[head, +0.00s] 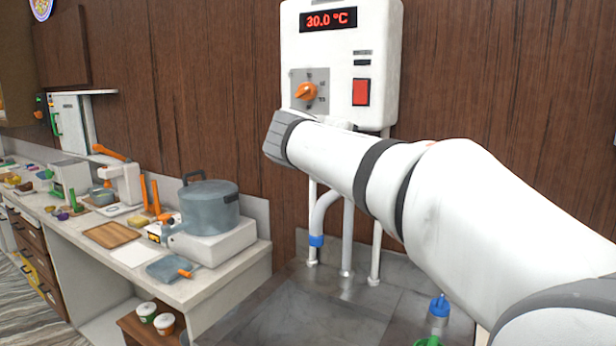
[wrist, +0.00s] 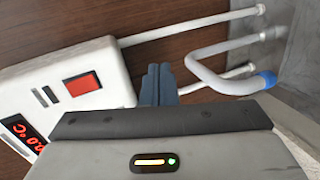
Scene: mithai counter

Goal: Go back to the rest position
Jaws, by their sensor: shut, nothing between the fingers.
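My gripper is hidden behind my own wrist in the head view, where my white arm reaches from the lower right toward the wall unit. In the wrist view my gripper (wrist: 158,72) shows its grey-blue fingers close together, shut and empty. A white wall heater (head: 341,50) hangs on the wood wall with an orange knob (head: 306,91), a red switch (head: 361,92) and a display reading 30.0 °C. The wrist view shows the heater (wrist: 112,85) sideways, with its red switch (wrist: 83,85) left of the fingers. I cannot tell the distance from fingers to heater.
Pipes (head: 347,230) run below the heater, one with a blue collar. A white counter (head: 205,287) on the left holds a lidded grey pot (head: 210,208), a wooden board (head: 113,235) and several small items. A blue-capped bottle (head: 438,312) stands below my arm.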

